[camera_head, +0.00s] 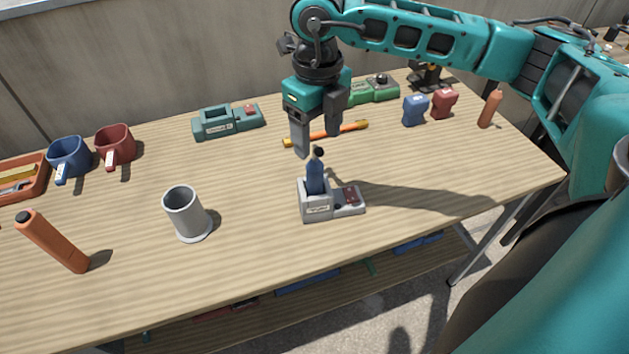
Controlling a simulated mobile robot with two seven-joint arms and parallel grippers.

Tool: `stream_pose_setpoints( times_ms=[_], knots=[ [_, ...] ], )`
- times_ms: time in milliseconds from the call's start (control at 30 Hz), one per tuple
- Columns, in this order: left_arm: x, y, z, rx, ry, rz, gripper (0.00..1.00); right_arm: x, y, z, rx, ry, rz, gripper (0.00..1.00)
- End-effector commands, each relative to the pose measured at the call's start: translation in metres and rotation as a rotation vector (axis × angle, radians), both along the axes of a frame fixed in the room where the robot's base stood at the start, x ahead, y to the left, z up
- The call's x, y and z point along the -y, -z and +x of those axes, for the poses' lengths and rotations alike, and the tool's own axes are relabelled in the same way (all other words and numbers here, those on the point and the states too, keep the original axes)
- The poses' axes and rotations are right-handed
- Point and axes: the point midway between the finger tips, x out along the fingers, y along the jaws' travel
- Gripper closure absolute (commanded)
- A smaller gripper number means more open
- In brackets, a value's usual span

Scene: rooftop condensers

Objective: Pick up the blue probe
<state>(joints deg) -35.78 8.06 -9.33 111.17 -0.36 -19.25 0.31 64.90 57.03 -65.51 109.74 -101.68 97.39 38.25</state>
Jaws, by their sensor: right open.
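The blue probe (315,177) stands upright in a grey holder (317,210) near the middle of the table. Its dark tip (318,152) points up. My right gripper (318,143) hangs above the probe with its fingers pointing down. It is open and empty, with a gap between the two fingers. The probe's top shows just below the fingertips. The lower part of the probe is hidden inside the holder. My left gripper is not in view.
A grey cup (183,215) stands left of the holder, and an orange cylinder (55,243) is further left. Behind lie an orange-yellow tool (330,132), a teal device (227,121) and a green device (373,91). Blue (69,157) and red (115,147) mugs stand back left.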

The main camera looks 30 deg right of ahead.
Motion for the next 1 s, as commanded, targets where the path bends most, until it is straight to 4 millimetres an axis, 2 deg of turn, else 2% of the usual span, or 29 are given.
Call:
stream_pose_setpoints(
  times_ms=[267,533,833,1000],
  knots=[
    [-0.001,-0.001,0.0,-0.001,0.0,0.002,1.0,0.0,0.024,0.003,-0.002,-0.001,0.002,0.35],
    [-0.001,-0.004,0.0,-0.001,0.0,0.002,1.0,0.001,0.061,0.009,-0.002,-0.002,0.002,0.35],
    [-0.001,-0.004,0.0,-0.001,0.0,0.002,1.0,0.001,0.066,0.009,0.001,-0.002,0.002,0.35],
    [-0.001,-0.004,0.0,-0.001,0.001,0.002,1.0,0.001,0.066,0.009,0.001,-0.002,0.002,0.51]
  ],
)
